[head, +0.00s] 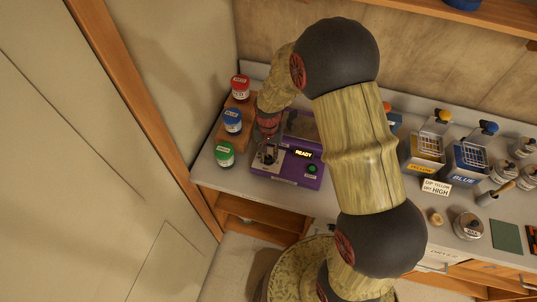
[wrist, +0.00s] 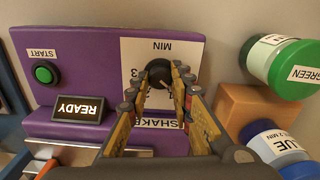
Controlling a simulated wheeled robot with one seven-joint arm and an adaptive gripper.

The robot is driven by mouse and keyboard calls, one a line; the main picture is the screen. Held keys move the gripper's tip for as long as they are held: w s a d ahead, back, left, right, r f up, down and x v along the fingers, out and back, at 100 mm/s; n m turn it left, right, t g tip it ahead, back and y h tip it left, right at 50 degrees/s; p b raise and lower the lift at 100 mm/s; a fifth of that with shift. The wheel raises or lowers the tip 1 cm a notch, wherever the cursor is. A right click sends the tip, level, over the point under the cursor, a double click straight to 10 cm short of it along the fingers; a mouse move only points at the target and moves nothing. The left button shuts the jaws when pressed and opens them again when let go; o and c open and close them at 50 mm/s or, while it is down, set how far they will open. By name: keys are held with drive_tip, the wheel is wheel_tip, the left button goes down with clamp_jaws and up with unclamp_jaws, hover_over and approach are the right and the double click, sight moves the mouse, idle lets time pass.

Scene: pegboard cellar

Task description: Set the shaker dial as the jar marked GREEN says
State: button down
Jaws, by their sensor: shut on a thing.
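The purple shaker (head: 288,172) stands on the counter at the left. Its lit panel (wrist: 77,108) reads READY, and a green START button (wrist: 46,72) is beside it. The black dial (wrist: 160,74) sits on a white plate marked MIN; a 3 shows beside it. My gripper (wrist: 160,82) is shut on the dial, one finger on each side; it also shows at the shaker in the head view (head: 268,156). The fingers hide much of the plate. The green-lidded jar (wrist: 283,68) is marked GREEN on its lid; I cannot read its time.
The blue jar's label seems to read 2 MIN. Yellow and blue bins (head: 425,150) and metal cans stand to the right. A wall closes the left.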

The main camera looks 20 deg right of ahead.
sight(268, 157)
drive_tip(key=shift+m, duration=1.9)
drive_tip(key=c, duration=1.7)
unclamp_jaws()
drive_tip(key=shift+o, duration=0.7)
drive_tip(key=shift+r, duration=0.1)
wheel_tip(268, 157, up, 12)
